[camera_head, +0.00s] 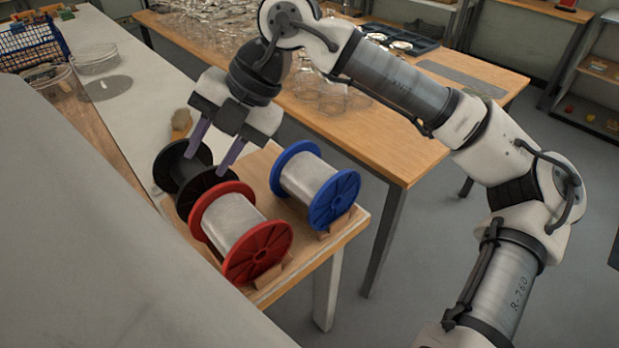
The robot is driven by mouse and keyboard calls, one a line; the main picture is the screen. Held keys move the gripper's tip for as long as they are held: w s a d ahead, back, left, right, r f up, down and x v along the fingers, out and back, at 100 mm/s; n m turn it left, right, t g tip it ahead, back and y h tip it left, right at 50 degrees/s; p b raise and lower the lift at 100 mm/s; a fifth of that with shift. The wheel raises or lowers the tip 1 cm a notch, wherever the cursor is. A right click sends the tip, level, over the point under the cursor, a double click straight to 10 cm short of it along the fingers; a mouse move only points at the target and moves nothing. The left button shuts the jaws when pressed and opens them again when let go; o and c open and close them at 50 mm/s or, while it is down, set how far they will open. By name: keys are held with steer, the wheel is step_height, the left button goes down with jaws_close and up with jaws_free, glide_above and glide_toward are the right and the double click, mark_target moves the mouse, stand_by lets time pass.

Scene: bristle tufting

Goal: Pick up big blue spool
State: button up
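The big blue spool (335,199) has blue flanges and a pale grey wound core. It lies on its side in wooden cradle blocks at the right of a small wooden stand (345,238). My gripper (208,156) is above the stand, left of the blue spool and apart from it.
A red spool (258,250) lies in front of the blue one, close beside it. A long wooden table (390,140) with clear glassware (320,95) and a dark tray (405,38) stands behind. A blue wire basket (30,45) is at far left. A large grey surface fills the lower left.

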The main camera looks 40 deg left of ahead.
steer(key=w+d+m+t+h, duration=0.2)
steer(key=w+d+m+t, duration=0.25)
steer(key=w, duration=0.55)
steer(key=m+t+h+p, duration=0.2)
steer(key=m+t+p, duration=0.1)
steer(key=m, duration=0.1)
glide_above(337, 175)
steer(key=f, duration=0.5)
steer(key=shift+s+f, duration=0.2)
steer(key=shift+f, duration=0.2)
steer(key=shift+w+f+p, duration=0.15)
steer(key=shift+f+p, duration=0.8)
steer(key=shift+f, duration=2.15)
jaws_close()
steer(key=shift+r, duration=0.1)
